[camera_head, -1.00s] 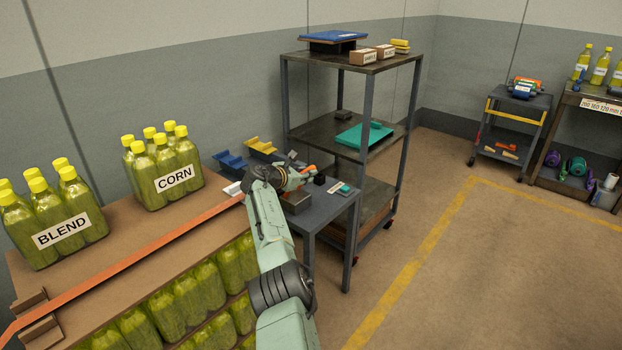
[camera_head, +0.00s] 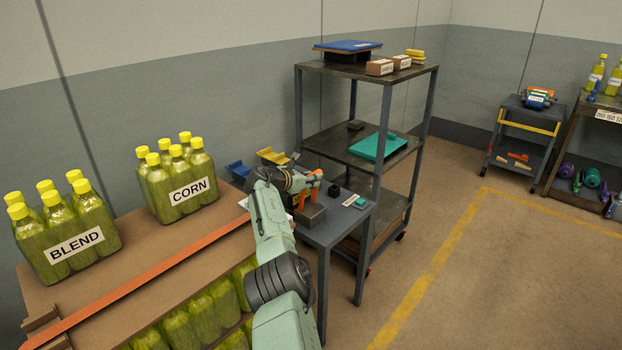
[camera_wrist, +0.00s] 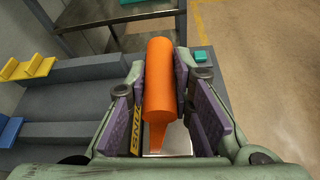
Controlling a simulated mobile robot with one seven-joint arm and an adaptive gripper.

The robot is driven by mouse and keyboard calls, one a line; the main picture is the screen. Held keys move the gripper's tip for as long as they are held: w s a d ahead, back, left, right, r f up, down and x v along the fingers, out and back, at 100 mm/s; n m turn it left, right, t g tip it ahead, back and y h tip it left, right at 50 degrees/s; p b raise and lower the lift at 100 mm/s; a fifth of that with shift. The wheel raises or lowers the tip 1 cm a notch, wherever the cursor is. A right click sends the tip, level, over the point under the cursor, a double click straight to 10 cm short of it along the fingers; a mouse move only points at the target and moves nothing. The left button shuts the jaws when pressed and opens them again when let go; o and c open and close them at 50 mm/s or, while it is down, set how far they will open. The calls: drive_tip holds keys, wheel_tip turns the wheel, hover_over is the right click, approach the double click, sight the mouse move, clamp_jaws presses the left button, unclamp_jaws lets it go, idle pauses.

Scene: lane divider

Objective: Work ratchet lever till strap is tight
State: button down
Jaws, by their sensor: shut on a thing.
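The ratchet's orange lever (camera_wrist: 160,85) stands between the two purple-padded fingers of my gripper (camera_wrist: 155,105) in the wrist view. My gripper is shut on its handle. In the head view my gripper (camera_head: 306,188) is over the near end of the grey side table, and a little orange shows at its fingers. The orange strap (camera_head: 150,280) runs along the top of the brown carton stack to the ratchet end, where my arm covers it. The ratchet body is mostly hidden. The visible strap looks straight and flat.
Bottle packs marked BLEND (camera_head: 75,243) and CORN (camera_head: 188,190) stand on the stack behind the strap. The grey table (camera_head: 335,228) holds a brown block and small parts. A tall shelf (camera_head: 390,125) stands close behind it. Floor at the right is free.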

drive_tip(key=shift+w+a, duration=0.1)
drive_tip(key=shift+a, duration=0.1)
drive_tip(key=c, duration=1.6)
unclamp_jaws()
drive_tip(key=shift+o, duration=0.9)
drive_tip(key=shift+d, duration=0.1)
drive_tip(key=v, duration=1.2)
